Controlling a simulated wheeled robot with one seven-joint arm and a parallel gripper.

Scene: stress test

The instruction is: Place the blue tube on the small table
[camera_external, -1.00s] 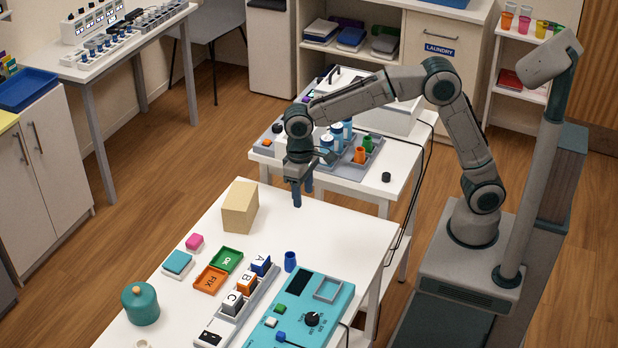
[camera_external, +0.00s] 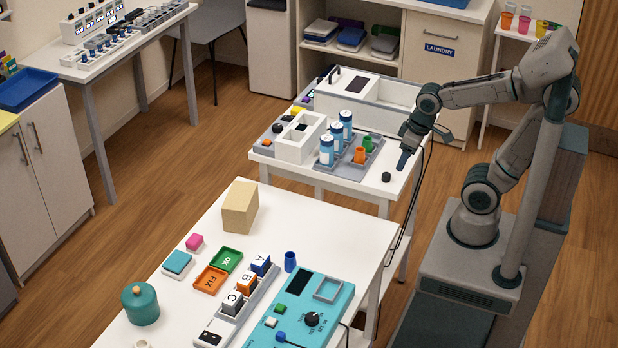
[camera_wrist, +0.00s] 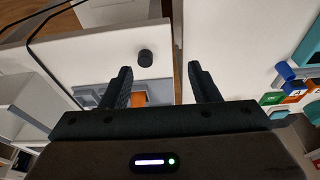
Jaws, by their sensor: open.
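The blue tube (camera_external: 290,261) stands upright on the front white table (camera_external: 330,225), beside the lettered blocks. A small blue shape that looks like it shows at the right of the wrist view (camera_wrist: 285,70). The smaller white table (camera_external: 345,186) behind holds trays and bottles; I take it as the small table. My gripper (camera_external: 402,161) is in the air by the right edge of that smaller table, well away from the tube. In the wrist view my gripper (camera_wrist: 159,72) has its fingers apart with nothing between them.
A small black knob (camera_external: 386,177) sits on the smaller table's front right part. A tray with an orange cup (camera_external: 360,155), a green item and blue-white bottles (camera_external: 327,150) is left of my gripper. A tan block (camera_external: 240,207) and teal panel (camera_external: 300,310) occupy the front table.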

